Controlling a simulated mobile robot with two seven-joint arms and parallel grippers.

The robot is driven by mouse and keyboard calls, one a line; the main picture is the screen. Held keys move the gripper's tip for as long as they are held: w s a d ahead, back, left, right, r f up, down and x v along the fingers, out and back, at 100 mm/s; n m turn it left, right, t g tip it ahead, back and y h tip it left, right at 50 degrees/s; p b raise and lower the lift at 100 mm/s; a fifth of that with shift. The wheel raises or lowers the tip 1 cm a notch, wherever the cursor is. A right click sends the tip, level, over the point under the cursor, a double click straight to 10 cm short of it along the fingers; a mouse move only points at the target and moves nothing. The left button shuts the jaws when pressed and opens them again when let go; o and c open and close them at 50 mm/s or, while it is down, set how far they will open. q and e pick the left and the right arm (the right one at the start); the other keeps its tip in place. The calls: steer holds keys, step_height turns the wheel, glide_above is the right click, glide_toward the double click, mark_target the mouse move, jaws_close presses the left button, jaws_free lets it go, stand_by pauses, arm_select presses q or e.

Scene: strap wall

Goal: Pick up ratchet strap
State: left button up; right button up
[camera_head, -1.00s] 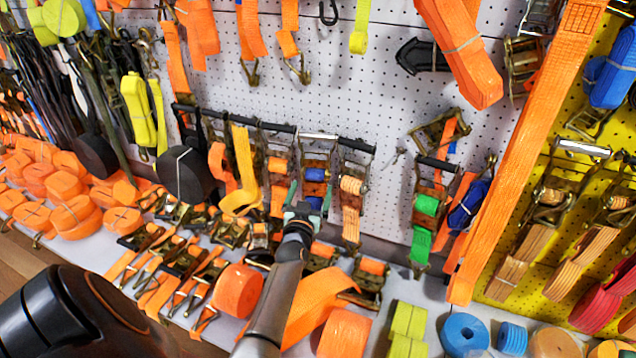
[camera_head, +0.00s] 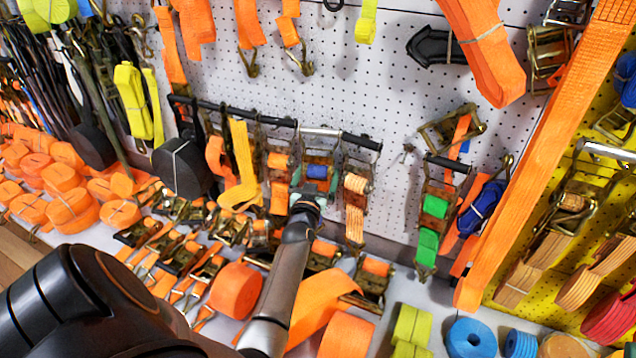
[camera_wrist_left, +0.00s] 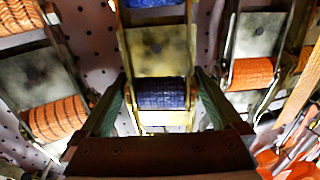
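A ratchet strap with blue webbing (camera_head: 317,172) and a metal ratchet hangs on the pegboard, between orange ratchet straps. In the left wrist view its lower blue roll (camera_wrist_left: 162,95) sits in the metal frame at the centre, and another blue part shows at the top edge. My left gripper (camera_head: 309,194) is in front of the lower part of this strap and hides it in the head view. In the wrist view the left gripper's (camera_wrist_left: 160,88) fingers are spread on either side of the blue roll, with gaps visible. My right gripper is not in view.
Orange ratchet straps hang close by on the left (camera_head: 279,175) and right (camera_head: 355,195). A green ratchet strap (camera_head: 434,207) hangs further right. The shelf below is crowded with orange rolls (camera_head: 236,289) and ratchets. Bare pegboard (camera_head: 340,85) lies above.

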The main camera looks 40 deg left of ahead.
arm_select(q)
jaws_close()
steer(key=shift+a+r, duration=0.1)
steer(key=shift+r, duration=0.1)
stand_by(0.6)
